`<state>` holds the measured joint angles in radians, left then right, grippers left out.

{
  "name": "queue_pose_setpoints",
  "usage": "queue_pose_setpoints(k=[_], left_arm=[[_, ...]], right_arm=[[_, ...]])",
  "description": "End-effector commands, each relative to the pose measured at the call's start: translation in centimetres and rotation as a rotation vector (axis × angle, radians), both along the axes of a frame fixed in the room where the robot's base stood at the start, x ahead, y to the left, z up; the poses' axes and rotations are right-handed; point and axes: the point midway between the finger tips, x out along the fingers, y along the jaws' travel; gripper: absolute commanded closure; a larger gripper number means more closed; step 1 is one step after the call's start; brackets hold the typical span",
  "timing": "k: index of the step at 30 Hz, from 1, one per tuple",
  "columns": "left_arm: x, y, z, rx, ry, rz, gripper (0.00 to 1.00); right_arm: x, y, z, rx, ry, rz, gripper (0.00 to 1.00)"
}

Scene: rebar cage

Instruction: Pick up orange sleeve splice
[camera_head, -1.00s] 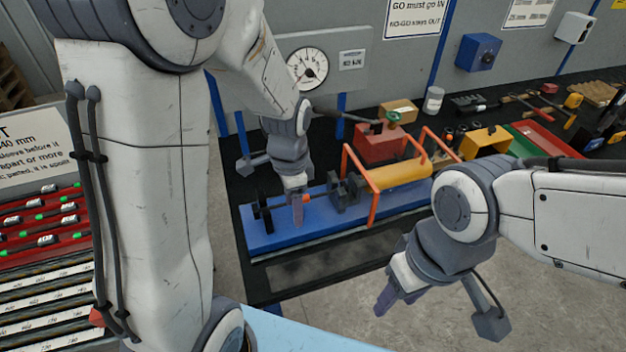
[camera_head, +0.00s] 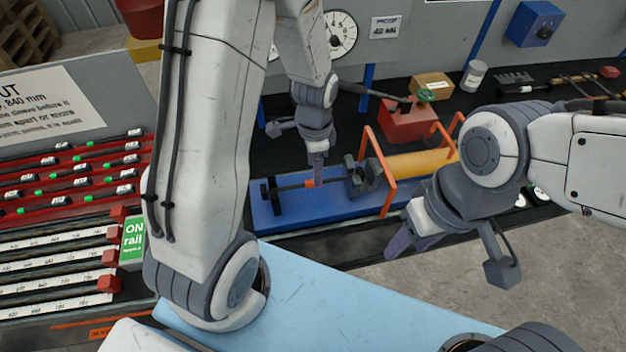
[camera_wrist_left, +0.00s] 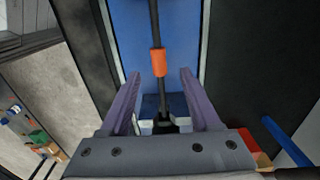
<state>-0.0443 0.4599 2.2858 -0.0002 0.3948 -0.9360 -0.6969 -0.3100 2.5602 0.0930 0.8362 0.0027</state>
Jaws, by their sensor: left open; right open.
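The orange sleeve splice (camera_wrist_left: 159,62) sits around a dark bar (camera_wrist_left: 154,25) over the blue bed in the left wrist view. It also shows in the head view (camera_head: 311,184), partly hidden by my fingers. My left gripper (camera_wrist_left: 159,76) is open. In the left wrist view its two purple fingers stand on either side of the bar's line, with the sleeve between and just beyond their tips. In the head view my left gripper (camera_head: 317,172) points down at the sleeve. Contact cannot be told. My right gripper (camera_head: 410,245) is open and empty, away to the right.
The blue bench fixture (camera_head: 300,217) carries a dark clamp block (camera_head: 362,178), orange guard bars (camera_head: 390,185) and a yellow cylinder (camera_head: 425,162). A red box (camera_head: 405,122) stands behind. Racks of bars (camera_head: 70,185) stand at the left.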

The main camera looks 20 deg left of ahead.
Motion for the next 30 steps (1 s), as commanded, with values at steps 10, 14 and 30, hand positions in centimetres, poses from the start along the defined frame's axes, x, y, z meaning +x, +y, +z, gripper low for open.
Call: queue_pose_setpoints(k=[10,14,30], left_arm=[[-0.3,0.3,-4.2,0.000,0.005,0.001,0.37],[-0.3,0.4,-4.7,0.000,0.001,0.002,0.37],[-0.3,0.5,-4.7,0.000,0.001,0.004,1.00]], right_arm=[[0.0,0.0,1.5,0.000,0.000,0.001,0.50],[0.0,0.0,1.6,0.000,0.000,0.001,0.50],[0.0,0.0,1.5,0.000,0.000,0.001,0.50]])
